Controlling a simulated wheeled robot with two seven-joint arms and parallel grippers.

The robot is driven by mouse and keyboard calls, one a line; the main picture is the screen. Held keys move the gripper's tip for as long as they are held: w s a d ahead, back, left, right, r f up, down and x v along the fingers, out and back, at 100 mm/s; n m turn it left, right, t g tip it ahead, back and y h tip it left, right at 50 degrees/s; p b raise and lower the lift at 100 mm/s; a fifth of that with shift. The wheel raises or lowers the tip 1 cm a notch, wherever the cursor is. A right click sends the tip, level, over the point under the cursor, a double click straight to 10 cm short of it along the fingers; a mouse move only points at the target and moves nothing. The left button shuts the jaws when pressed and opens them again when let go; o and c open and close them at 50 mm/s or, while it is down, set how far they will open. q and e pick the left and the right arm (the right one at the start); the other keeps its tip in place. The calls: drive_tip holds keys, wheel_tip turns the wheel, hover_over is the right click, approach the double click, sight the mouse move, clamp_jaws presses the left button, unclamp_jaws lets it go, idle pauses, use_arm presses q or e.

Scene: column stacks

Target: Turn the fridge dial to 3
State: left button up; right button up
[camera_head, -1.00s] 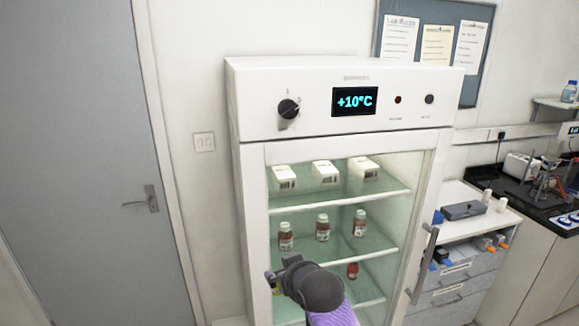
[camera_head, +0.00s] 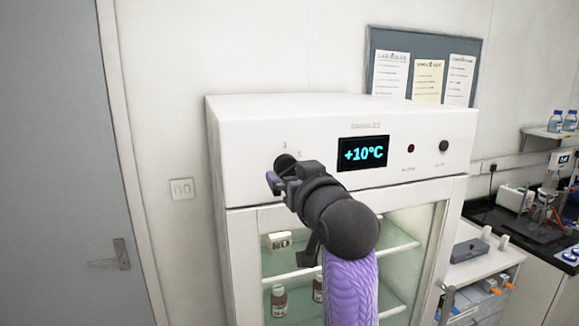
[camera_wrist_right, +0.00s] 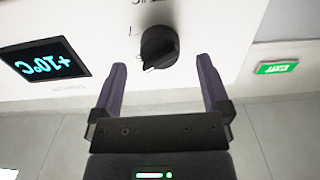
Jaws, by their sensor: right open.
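The white fridge (camera_head: 240,190) has a black round dial (camera_head: 285,163) at the left of its top panel. My right arm and gripper partly cover the dial in the head view. The dial (camera_wrist_right: 159,48) shows whole in the right wrist view, with a small pale pointer mark on its rim. A display (camera_head: 363,153) right of it reads +10°C. My right gripper (camera_wrist_right: 162,85) is open, its two purple fingers spread on either side of the dial's line and a little short of it. Nothing is between the fingers. My left gripper is not in view.
The fridge's glass door (camera_head: 405,225) is closed, with bottles and boxes on shelves inside. A red light (camera_head: 411,148) and a black knob (camera_head: 443,146) sit further right on the panel. A grey door (camera_head: 60,180) stands at the left. A bench is at the right.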

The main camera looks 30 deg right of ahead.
sight(288, 168)
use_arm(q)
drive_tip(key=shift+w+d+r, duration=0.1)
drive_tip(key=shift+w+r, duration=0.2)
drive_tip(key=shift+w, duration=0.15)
use_arm(e)
drive_tip(key=shift+x, duration=1.25)
drive_tip(key=shift+w, duration=0.1)
drive_tip(key=c, duration=1.3)
drive_tip(key=shift+o, duration=0.2)
use_arm(q)
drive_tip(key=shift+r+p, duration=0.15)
drive_tip(key=shift+p, duration=0.15)
use_arm(e)
drive_tip(key=shift+n, duration=0.3)
drive_tip(key=n+p, duration=0.4)
drive_tip(key=n, duration=0.1)
drive_tip(key=shift+d+r, duration=0.1)
drive_tip(key=shift+r, duration=0.05)
drive_tip(key=n+p, duration=0.2)
drive_tip(key=n, duration=0.2)
drive_tip(key=shift+p, duration=0.4)
use_arm(q)
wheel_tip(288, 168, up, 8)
drive_tip(key=p, duration=0.1)
use_arm(e)
drive_tip(key=shift+n, duration=1.2)
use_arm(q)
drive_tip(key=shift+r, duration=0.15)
